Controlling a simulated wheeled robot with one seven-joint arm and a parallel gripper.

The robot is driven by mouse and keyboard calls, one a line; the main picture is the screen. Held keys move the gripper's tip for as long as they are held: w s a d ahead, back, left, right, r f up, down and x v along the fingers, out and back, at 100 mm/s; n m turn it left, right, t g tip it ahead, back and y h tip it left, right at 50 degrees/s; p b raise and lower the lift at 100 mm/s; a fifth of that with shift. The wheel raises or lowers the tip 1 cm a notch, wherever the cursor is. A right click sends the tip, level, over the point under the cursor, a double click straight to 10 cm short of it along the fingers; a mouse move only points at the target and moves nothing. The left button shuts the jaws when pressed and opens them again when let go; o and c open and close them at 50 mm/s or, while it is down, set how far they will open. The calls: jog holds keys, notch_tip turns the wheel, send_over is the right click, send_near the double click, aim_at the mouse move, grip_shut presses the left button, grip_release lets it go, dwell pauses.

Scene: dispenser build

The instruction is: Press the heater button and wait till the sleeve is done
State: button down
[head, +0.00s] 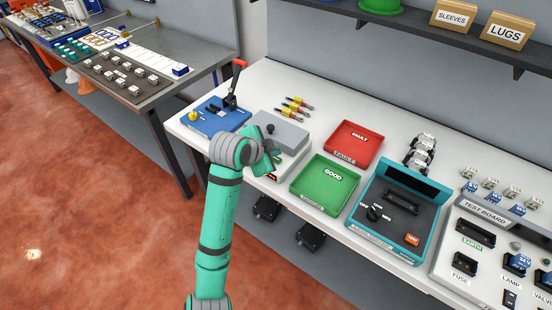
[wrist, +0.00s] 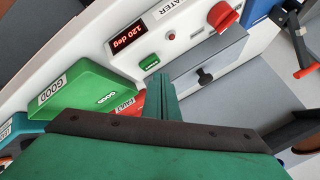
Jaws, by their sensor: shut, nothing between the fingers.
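The heater (head: 290,131) is a grey-topped white box on the bench, partly hidden behind my arm in the head view. Its front panel shows in the wrist view, with a red display (wrist: 127,34) reading "120 deg", a green button (wrist: 149,62), a red knob (wrist: 223,16) and a small dark red lamp (wrist: 172,37). My gripper (wrist: 160,78) is shut and empty, its fingertips close to the green button. I cannot tell whether they touch it. The gripper also shows at the heater's front in the head view (head: 271,160). I cannot make out a sleeve in the heater.
A green GOOD tray (head: 318,201) and a red FAULT tray (head: 335,147) stand right of the heater. A blue lever press (head: 205,117) stands on its left. A teal-edged tester (head: 385,240) and the test board (head: 478,212) are further right. Yellow-and-red parts (head: 294,105) lie behind the heater.

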jog(key=shift+f, duration=0.1)
jog(key=shift+f, duration=0.35)
jog(key=shift+f, duration=0.4)
dwell(1.1)
jog(key=shift+r, duration=0.85)
jog(key=shift+r, duration=0.15)
notch_tip(320, 180, up, 5)
jog(key=shift+f, duration=0.15)
dwell(0.9)
